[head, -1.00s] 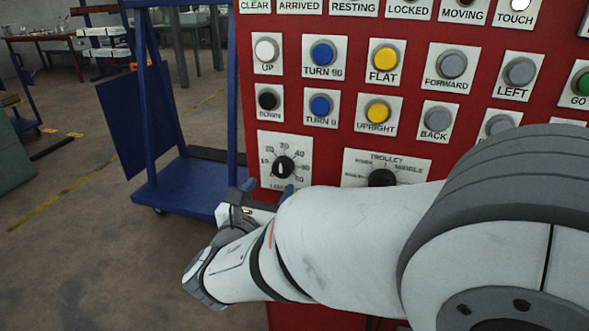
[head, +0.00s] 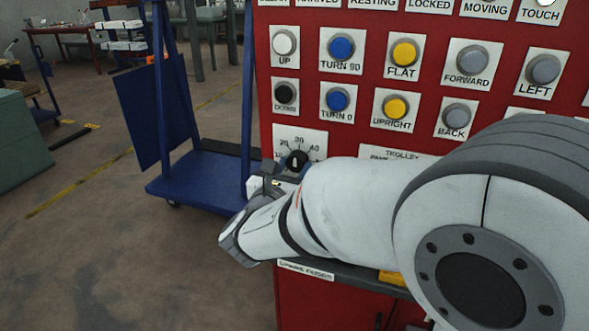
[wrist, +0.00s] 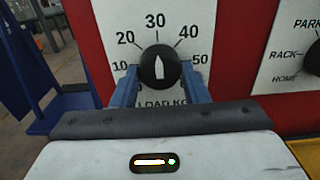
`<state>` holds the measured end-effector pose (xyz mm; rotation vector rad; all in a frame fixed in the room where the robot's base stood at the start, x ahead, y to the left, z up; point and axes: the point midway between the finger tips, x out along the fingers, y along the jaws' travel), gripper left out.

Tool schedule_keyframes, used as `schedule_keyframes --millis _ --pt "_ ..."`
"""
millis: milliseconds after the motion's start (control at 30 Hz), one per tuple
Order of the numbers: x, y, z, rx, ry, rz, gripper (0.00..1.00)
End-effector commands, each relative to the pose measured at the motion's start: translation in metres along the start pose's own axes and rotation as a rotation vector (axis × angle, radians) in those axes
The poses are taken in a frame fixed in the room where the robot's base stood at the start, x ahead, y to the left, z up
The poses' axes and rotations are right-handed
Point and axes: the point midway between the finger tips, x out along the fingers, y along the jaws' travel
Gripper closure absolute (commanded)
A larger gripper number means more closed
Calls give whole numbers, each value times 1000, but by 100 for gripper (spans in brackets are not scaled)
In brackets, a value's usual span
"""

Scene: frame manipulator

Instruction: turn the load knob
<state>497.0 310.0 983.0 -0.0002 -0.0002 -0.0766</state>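The load knob (wrist: 160,67) is a round black knob with a white pointer on a white dial plate marked 10 to 50. Its pointer stands nearly upright, near 30. In the head view the knob (head: 297,160) sits low on the red panel, its lower part hidden by my arm. My gripper (wrist: 159,72) has its two blue fingers apart, one left and one right of the knob, tips close to its sides. I cannot tell whether they touch it. In the head view my gripper (head: 287,168) is just below the knob, partly hidden.
The red panel (head: 375,70) carries several push buttons above the dial. A trolley dial plate (wrist: 287,50) lies to the right, mostly behind my arm in the head view. A blue cart (head: 195,185) stands left of the panel. Open floor lies further left.

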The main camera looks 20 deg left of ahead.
Motion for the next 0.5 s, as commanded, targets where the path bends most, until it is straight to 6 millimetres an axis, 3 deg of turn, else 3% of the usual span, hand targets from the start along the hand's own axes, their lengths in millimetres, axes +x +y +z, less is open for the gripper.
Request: schedule_keyframes --millis 267,500 --pt "0 0 0 0 0 -1 82" --pt "0 -2 -2 20 0 -3 82"
